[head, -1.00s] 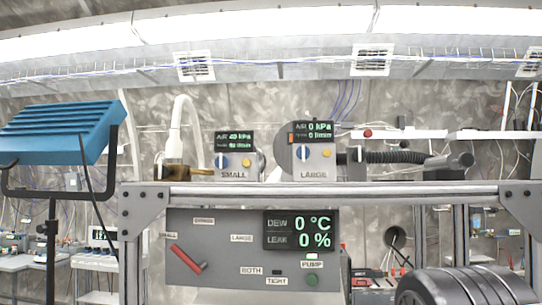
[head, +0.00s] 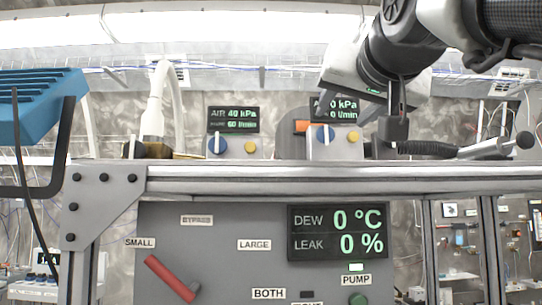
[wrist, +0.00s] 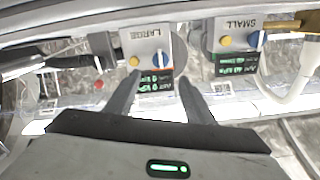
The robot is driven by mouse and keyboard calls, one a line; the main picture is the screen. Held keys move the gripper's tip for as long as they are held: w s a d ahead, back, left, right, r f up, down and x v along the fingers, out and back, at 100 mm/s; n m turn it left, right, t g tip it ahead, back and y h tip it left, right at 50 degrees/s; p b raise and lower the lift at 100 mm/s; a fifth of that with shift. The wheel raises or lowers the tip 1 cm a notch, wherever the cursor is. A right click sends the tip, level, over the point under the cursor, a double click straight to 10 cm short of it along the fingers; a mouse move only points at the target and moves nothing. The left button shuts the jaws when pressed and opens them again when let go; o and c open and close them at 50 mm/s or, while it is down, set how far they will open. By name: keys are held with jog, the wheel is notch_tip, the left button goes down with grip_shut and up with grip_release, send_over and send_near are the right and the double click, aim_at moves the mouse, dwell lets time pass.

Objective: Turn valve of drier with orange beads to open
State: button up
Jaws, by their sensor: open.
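The LARGE unit (head: 345,140) has an orange patch (head: 301,127) at its left side; I cannot make out beads. Its blue knob (head: 326,134) has an upright white bar, with a yellow button beside it. This knob also shows in the wrist view (wrist: 161,61), which is upside down. The SMALL unit (head: 234,146) stands to its left with a blue knob (head: 217,146), bar upright, and no orange seen. My gripper (head: 396,130) is open and empty, right of the LARGE knob in the head view. In the wrist view its fingers (wrist: 157,92) point towards the LARGE unit, apart from the knob.
A grey panel (head: 220,240) with a red lever (head: 170,279) hangs below a metal beam (head: 330,178). A black hose (head: 425,148) runs right from the LARGE unit. A white hose (head: 152,115) rises left of SMALL. A blue lamp (head: 38,105) stands at the left.

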aim_at(326, 132)
jog(key=w+p, duration=0.1)
jog(key=w, duration=1)
jog(key=shift+a, duration=0.1)
jog(key=c, duration=1.1)
jog(key=shift+o, duration=0.2)
